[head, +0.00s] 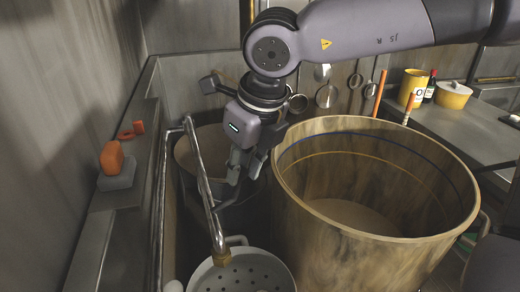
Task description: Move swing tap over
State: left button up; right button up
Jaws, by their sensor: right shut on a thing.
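The swing tap (199,168) is a thin metal pipe at the left. It slopes down toward the viewer and ends in a brass-coloured nozzle (221,257) over a pale colander (243,276). My left gripper is not in view.
A large stained tub (360,235) stands close to the right of my gripper. A darker pot (187,155) is behind the tap. An orange-and-grey object (113,160) sits on the left ledge. A yellow tin (411,87) and lidded pot (453,97) stand on the right counter.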

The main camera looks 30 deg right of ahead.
jog(key=w+d, duration=0.1)
jog(key=d, duration=1)
jog(key=shift+w+d, duration=0.15)
jog(key=shift+w, duration=0.05)
dwell(0.4)
jog(key=shift+d, duration=0.1)
jog(key=w+d+p, duration=0.3)
jog(key=w+d, duration=0.1)
jog(key=d, duration=0.7)
jog(key=shift+w+d, duration=0.4)
dwell(0.8)
